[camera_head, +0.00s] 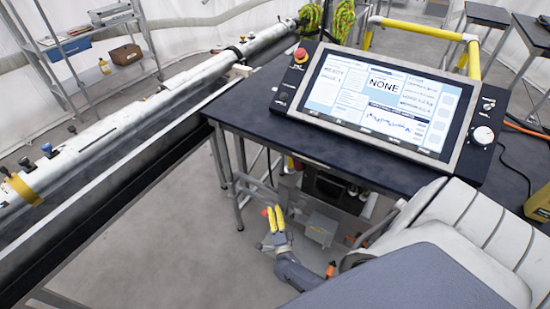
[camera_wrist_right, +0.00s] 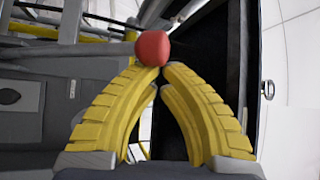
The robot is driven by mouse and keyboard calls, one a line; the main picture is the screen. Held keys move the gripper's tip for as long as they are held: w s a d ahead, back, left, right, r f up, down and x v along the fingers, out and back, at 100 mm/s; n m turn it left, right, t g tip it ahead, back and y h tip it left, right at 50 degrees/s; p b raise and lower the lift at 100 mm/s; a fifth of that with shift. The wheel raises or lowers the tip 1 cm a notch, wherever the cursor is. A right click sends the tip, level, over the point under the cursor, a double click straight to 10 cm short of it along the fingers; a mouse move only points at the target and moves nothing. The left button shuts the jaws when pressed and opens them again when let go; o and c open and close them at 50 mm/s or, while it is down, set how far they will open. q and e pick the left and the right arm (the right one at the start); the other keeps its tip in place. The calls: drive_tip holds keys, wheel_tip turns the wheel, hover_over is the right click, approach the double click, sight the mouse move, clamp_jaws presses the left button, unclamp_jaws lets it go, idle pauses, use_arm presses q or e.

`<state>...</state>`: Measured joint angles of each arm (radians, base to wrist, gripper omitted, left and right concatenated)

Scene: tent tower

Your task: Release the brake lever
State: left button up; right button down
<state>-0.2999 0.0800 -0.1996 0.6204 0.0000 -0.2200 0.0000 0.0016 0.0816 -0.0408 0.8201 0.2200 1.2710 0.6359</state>
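The brake lever's round red knob (camera_wrist_right: 152,47) shows just beyond my right fingertips in the right wrist view, slightly left of where they meet. It also shows in the head view (camera_head: 265,212), low beside the table frame. My right gripper (camera_head: 274,209) has yellow ribbed fingers and is below the table top, beside the knob. In the wrist view its fingertips (camera_wrist_right: 161,67) come together with the knob at or just past them; I cannot tell whether they touch it. The knob is not between the fingers. My left gripper is not in view.
A dark table (camera_head: 240,112) carries a tilted control screen (camera_head: 380,100) with a red button (camera_head: 300,55). Table legs and under-table boxes (camera_head: 320,228) stand close to my right gripper. A long grey tube (camera_head: 100,135) runs along the left. The floor (camera_head: 185,220) between is clear.

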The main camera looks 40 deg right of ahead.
drive_tip(key=shift+a+f, duration=0.3)
drive_tip(key=shift+a, duration=0.5)
drive_tip(key=s+a+f, duration=0.1)
drive_tip(key=s+f, duration=0.3)
drive_tip(key=s, duration=0.4)
drive_tip(key=shift+s+a, duration=0.15)
drive_tip(key=shift+a, duration=0.05)
drive_tip(key=shift+f, duration=0.1)
